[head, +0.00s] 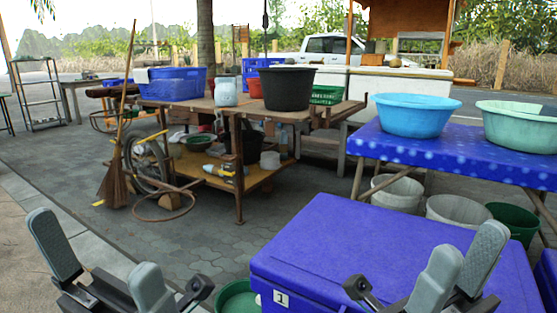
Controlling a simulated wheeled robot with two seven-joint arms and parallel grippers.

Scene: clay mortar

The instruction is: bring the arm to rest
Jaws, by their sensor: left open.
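My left gripper (103,262) is at the lower left of the head view, with its two grey fingers wide apart and nothing between them. It is over the paving, left of the blue cooler box. My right gripper (464,262) is at the lower right, in front of the lid of the blue box (350,245) marked "1". Its fingertips are apart and I see nothing held; one finger partly covers the other. A clay mortar cannot be made out in this view.
A wooden cart (215,110) with a black tub (286,88) and blue crates (173,84) stands ahead. A blue-covered table (450,152) with basins (414,115) is at the right. A broom (117,180) leans at the cart's left. Paving (60,175) at the left is clear.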

